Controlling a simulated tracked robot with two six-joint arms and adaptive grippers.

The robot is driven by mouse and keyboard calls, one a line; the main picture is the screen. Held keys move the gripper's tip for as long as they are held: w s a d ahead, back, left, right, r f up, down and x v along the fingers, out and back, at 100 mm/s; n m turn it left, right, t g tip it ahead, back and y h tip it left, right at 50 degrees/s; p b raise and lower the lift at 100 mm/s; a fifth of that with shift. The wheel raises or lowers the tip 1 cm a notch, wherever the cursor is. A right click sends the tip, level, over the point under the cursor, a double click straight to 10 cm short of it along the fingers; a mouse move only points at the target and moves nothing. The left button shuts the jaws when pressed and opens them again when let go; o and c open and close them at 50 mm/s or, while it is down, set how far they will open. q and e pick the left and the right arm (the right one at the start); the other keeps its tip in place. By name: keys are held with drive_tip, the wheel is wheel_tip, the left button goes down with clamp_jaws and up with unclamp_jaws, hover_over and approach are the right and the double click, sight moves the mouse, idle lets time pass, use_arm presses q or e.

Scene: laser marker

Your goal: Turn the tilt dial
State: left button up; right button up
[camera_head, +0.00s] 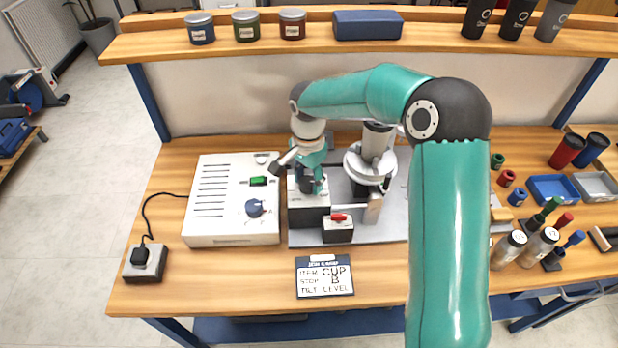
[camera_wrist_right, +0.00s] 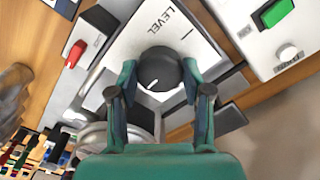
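The tilt dial (camera_wrist_right: 159,69) is a round black knob with a white pointer line, on a light plate marked LEVEL. Its pointer points to the lower left in the right wrist view, away from the tick mark on the plate's upper right. My right gripper (camera_wrist_right: 160,73) has one finger against each side of the knob, with no clear gap. In the head view my right gripper (camera_head: 312,184) reaches down onto the machine (camera_head: 308,217), and hides the knob there. My left gripper is not in view.
A white control box (camera_head: 212,220) with a green switch and blue knob stands to the left. A red switch (camera_head: 339,217) sits in front, near the job card (camera_head: 324,276). The round stage (camera_head: 366,164) stands close on the right. Bottles and trays fill the table's right.

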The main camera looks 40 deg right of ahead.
drive_tip(key=c, duration=0.5)
